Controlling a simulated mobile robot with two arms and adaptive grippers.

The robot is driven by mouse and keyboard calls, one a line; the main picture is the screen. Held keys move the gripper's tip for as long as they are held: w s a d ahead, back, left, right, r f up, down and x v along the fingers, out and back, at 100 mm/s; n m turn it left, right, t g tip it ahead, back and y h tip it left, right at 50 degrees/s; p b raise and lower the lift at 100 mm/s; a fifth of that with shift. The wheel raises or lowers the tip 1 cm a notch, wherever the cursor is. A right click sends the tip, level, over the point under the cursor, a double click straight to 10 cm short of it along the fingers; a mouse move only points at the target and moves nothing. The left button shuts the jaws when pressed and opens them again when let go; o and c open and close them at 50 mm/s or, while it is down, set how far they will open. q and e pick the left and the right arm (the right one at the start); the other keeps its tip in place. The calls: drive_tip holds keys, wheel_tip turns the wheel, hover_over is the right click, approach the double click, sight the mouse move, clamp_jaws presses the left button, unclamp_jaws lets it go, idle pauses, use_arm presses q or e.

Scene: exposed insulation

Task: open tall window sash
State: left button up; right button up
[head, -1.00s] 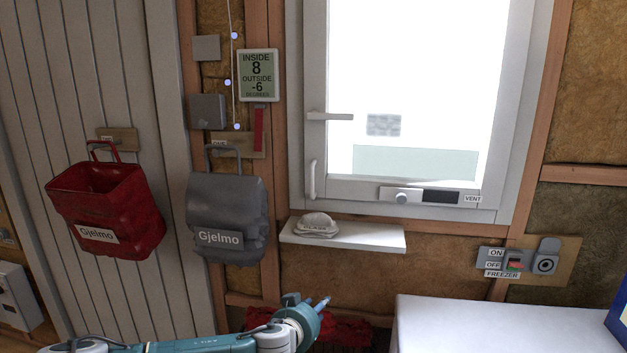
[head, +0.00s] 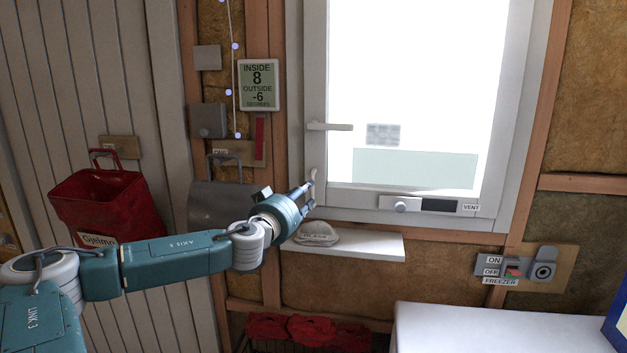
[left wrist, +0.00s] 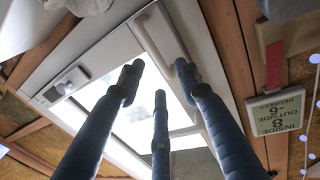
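The tall window sash (head: 315,100) has a white frame around a bright pane and looks closed. A horizontal lever handle (head: 330,126) is on its left stile, and a short vertical pull handle (head: 313,180) is lower down. My left gripper (head: 309,194) is at the lower end of the pull handle, partly covering it. In the left wrist view, upside down, the three fingers (left wrist: 160,80) are spread, with the white pull handle (left wrist: 150,42) beyond and between the two outer ones. I cannot tell whether they touch it. My right gripper is out of view.
A sill shelf (head: 365,246) with a pale folded item (head: 317,233) juts out just below my left gripper. A grey bag (head: 215,205) and a red bag (head: 105,205) hang at left. A white-topped chest (head: 490,328) stands at lower right.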

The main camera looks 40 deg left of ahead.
use_arm(q)
drive_tip(key=p+x, duration=0.3)
drive_tip(key=x, duration=0.4)
drive_tip(key=shift+d+p, duration=0.1)
drive_tip(key=shift+p, duration=0.25)
clamp_jaws()
